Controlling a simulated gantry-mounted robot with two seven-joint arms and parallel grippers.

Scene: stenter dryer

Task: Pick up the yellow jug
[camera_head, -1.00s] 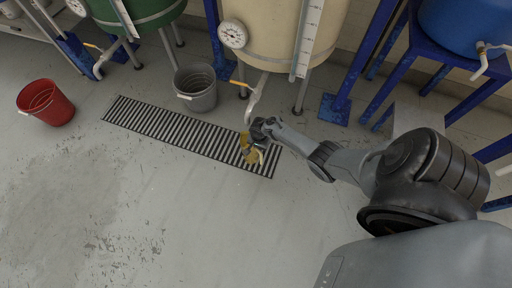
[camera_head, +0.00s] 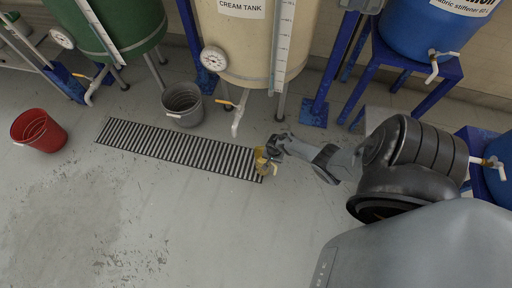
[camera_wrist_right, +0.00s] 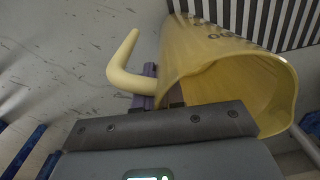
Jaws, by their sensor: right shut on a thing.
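The yellow jug (camera_head: 261,160) is at the right end of the floor grating in the head view, below the cream tank's outlet pipe. In the right wrist view the jug (camera_wrist_right: 215,55) is large and tilted, its open mouth to the lower right and its curved handle to the left. My right gripper (camera_head: 271,151) is shut on the jug. In the wrist view its fingers (camera_wrist_right: 160,92) meet the jug near the handle's lower end; the exact grip is partly hidden. My left gripper is in neither view.
The floor grating (camera_head: 180,148) runs left from the jug. A grey bucket (camera_head: 183,105) and a red bucket (camera_head: 38,131) stand on the floor. The cream tank (camera_head: 245,45) with its outlet pipe (camera_head: 239,118) is behind the jug. Blue stands (camera_head: 315,110) are at right. The front floor is clear.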

